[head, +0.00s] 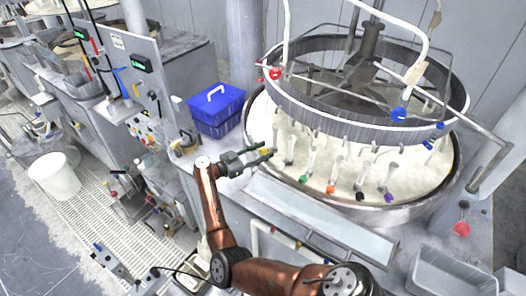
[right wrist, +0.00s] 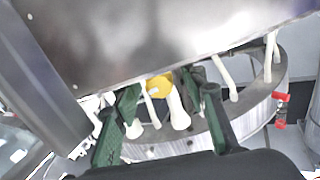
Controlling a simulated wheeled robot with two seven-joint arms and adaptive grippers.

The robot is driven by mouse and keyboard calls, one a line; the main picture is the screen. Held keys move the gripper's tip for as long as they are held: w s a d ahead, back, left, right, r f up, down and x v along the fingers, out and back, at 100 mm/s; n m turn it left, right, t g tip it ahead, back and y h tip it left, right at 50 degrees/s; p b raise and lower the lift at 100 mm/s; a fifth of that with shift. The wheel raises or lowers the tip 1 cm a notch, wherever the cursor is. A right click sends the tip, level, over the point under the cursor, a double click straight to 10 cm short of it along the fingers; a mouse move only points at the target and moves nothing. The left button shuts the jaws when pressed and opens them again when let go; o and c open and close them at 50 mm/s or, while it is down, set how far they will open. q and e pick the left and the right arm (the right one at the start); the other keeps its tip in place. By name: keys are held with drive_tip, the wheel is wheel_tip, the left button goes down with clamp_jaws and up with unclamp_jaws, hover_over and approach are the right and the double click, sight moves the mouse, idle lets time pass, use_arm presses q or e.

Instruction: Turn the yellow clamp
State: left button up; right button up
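The yellow clamp (right wrist: 160,86) shows in the right wrist view, at the rim of the round polishing machine among pale rods. In the head view it is very small and partly hidden by my gripper. My right gripper (head: 266,155) reaches to the near left side of the machine's white bowl. In the right wrist view my right gripper (right wrist: 168,98) has its two dark green fingers spread, one on each side of the clamp. There is a gap between fingers and clamp; I cannot tell whether any finger touches it. My left gripper is not in view.
Green (head: 303,179), orange (head: 330,189), black (head: 360,195) and purple (head: 389,198) clamps hang along the bowl's near edge. A blue box (head: 216,112) stands left of the bowl. A grey tray (head: 450,275) sits at lower right. A white bucket (head: 55,177) stands on the floor.

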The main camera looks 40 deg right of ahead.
drive_tip(key=shift+c, duration=0.2)
clamp_jaws()
drive_tip(key=shift+m, duration=1.4)
drive_tip(key=shift+o, duration=0.2)
unclamp_jaws()
drive_tip(key=shift+a, duration=0.1)
